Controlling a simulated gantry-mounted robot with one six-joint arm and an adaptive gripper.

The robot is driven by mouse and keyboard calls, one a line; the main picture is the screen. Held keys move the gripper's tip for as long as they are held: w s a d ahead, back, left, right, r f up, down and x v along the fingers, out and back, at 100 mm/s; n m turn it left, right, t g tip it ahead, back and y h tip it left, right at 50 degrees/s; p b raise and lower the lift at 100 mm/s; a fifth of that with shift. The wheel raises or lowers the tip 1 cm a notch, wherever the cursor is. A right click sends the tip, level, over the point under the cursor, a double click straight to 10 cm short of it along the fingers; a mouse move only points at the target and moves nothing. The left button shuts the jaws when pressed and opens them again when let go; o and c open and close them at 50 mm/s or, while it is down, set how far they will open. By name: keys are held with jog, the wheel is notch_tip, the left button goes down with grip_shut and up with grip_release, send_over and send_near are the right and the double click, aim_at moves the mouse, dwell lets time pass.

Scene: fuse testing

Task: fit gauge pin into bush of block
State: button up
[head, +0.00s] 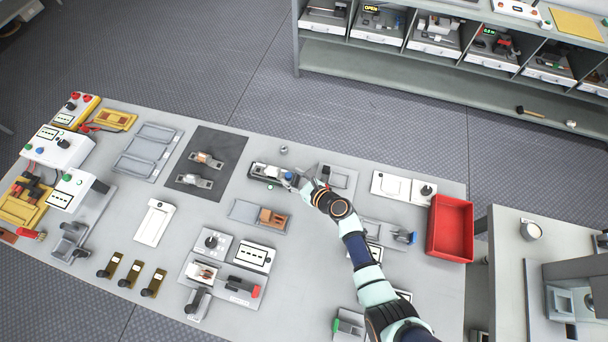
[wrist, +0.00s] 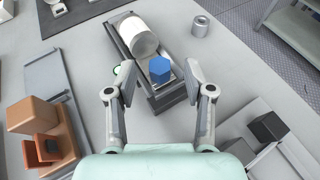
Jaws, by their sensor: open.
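My gripper (wrist: 158,82) is open, its two fingers on either side of a blue hexagonal piece (wrist: 159,68) in the wrist view. The blue piece stands in a dark narrow holder (wrist: 152,100), beside a large white cylinder (wrist: 138,36); I cannot tell if it is the head of the gauge pin. Finger contact is not clear. In the head view my gripper (head: 302,184) is at the right end of this holder (head: 262,172). A small grey cylinder with a hole in its top (wrist: 200,26) stands behind, to the right. I cannot identify the bushed block for certain.
An orange-brown block (wrist: 32,114) sits on a grey tray at the left, also seen in the head view (head: 270,217). A grey fixture with a black block (wrist: 268,127) is at the right. A red bin (head: 451,228) stands at the table's right end.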

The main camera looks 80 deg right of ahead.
jog(key=v, duration=1)
jog(key=shift+a, duration=0.1)
